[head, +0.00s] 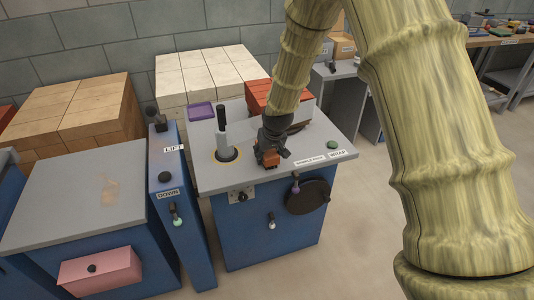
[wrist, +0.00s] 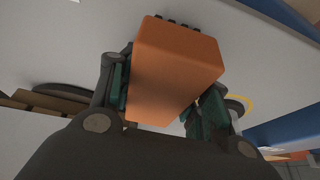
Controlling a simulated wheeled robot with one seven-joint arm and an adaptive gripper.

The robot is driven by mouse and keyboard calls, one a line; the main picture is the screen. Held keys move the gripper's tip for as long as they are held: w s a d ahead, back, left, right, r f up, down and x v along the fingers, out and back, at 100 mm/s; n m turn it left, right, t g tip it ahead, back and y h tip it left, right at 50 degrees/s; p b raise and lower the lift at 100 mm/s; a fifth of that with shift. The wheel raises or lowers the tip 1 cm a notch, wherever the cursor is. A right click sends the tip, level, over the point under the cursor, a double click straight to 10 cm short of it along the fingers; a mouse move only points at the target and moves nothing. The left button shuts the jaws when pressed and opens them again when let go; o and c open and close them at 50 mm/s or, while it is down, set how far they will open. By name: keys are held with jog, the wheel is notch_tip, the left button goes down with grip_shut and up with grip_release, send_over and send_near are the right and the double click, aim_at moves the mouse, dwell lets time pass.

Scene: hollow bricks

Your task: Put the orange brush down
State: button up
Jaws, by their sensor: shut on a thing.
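The orange brush (wrist: 178,65) is a blocky orange piece with dark bristle tufts along its far edge in the wrist view. My gripper (wrist: 160,105) is shut on it, with a green-padded finger on either side. In the head view the brush (head: 270,160) shows small beneath my gripper (head: 269,150), over the grey top of the blue cabinet, near its front edge. I cannot tell whether the brush touches the top (head: 222,182) or hangs just above it.
An upright dark-handled lever (head: 222,122) in a yellow-ringed hole stands just left of my gripper. A purple tray (head: 201,111) lies behind it. Red bricks (head: 262,96) are at the back. A green button (head: 332,144) and labels are to the right. Bare top lies between.

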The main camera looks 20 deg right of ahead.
jog(key=shift+s+f, duration=0.1)
jog(key=shift+f, duration=0.2)
jog(key=o, duration=1.2)
jog(key=shift+o, duration=0.7)
jog(key=shift+f, duration=0.15)
jog(key=shift+r, duration=0.6)
jog(key=v, duration=1.1)
jog(key=shift+s+r+b, duration=0.15)
jog(key=shift+r+b, duration=0.15)
jog(key=shift+r, duration=0.05)
